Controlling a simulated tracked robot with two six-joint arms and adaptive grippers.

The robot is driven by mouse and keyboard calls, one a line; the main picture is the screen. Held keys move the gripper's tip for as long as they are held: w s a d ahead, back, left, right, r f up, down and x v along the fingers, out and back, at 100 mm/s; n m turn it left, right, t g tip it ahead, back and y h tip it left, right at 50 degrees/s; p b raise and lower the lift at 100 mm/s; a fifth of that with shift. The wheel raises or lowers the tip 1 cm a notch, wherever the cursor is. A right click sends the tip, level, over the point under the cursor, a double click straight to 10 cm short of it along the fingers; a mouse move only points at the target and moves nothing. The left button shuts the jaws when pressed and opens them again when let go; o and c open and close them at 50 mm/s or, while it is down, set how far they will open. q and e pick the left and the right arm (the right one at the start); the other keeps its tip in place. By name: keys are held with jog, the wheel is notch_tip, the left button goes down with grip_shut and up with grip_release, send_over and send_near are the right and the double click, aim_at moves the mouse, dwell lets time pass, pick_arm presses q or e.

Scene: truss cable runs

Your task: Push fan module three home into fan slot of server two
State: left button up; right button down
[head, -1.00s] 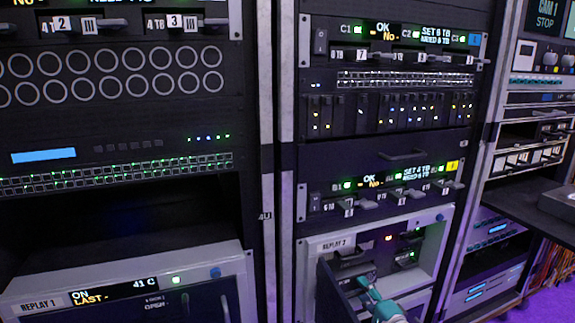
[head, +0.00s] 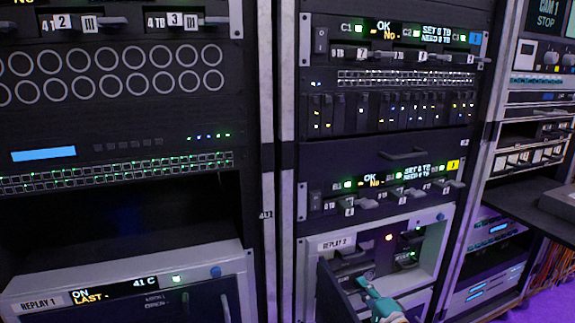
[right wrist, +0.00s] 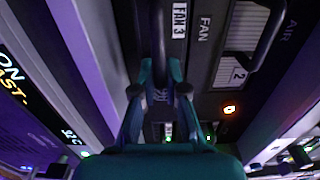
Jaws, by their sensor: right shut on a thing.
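In the right wrist view my right gripper (right wrist: 160,92) is shut on the dark handle of fan module three, whose FAN 3 label (right wrist: 180,18) shows beside the handle. The module's body is mostly hidden behind handle and fingers; I cannot tell how deep it sits in the slot. My left gripper is not in view.
Above server two is a drive unit with several levers (head: 400,190). The REPLAY 1 server (head: 130,290) stands at lower left. A shelf (head: 525,200) juts out at right.

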jog(key=shift+b+x, duration=0.35)
jog(key=shift+x, duration=0.6)
jog(key=shift+w, duration=0.15)
jog(key=c, duration=1.1)
grip_release()
jog(key=shift+c, duration=0.2)
jog(key=shift+f, duration=0.2)
jog(key=v, duration=1.2)
jog(key=shift+a+r, duration=0.1)
jog(key=shift+r, duration=0.15)
